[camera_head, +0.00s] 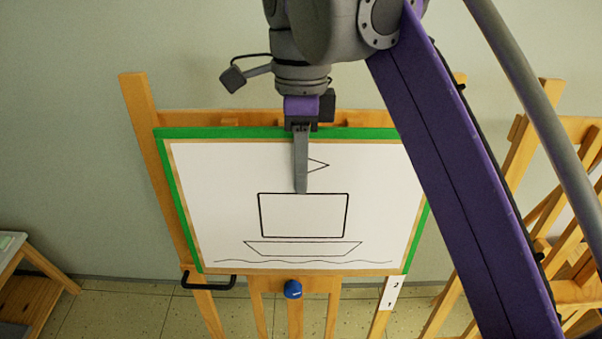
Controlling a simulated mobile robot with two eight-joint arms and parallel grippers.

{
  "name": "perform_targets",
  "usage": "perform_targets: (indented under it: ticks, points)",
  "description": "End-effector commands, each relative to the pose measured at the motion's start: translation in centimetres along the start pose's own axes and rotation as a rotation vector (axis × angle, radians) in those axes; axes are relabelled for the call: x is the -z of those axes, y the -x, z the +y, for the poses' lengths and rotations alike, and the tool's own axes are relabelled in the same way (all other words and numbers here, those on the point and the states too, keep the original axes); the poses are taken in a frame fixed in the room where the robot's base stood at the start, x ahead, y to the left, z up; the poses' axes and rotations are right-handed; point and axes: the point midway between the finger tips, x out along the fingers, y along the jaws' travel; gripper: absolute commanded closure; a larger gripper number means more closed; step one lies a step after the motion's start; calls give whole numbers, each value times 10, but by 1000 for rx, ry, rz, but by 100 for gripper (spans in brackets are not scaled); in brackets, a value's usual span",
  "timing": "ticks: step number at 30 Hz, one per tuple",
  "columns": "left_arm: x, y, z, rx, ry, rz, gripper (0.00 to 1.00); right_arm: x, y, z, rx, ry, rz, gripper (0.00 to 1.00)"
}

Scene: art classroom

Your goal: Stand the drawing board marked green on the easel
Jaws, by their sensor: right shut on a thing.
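The drawing board (217,190) has a green edge band and a white sheet with a line drawing of a boat. It stands upright against the wooden easel (138,105), with its lower edge at the easel's bottom ledge. Whether it rests fully on the ledge is hard to tell from above. My right gripper (301,180) is shut on the board's top edge near the middle, one finger showing in front of the sheet. The other finger is hidden behind the board. My left gripper is not in view.
A blue knob (293,289) and a black handle (208,282) sit low on the easel. A label with a 2 (391,292) is on its right leg. More wooden easels (575,200) stand at right, behind my arm. A small table (12,243) is at far left.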

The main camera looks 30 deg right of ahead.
Motion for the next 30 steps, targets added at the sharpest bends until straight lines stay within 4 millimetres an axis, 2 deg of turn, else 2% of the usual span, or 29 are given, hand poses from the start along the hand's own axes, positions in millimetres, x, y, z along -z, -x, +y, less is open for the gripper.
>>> perform_targets:
  ticks: [10, 30]
  points:
    - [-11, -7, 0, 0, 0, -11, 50, 0, -12, -26, -2, -1, 1, 100]
    - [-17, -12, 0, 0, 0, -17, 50, 0, -22, -76, 1, 0, 0, 100]
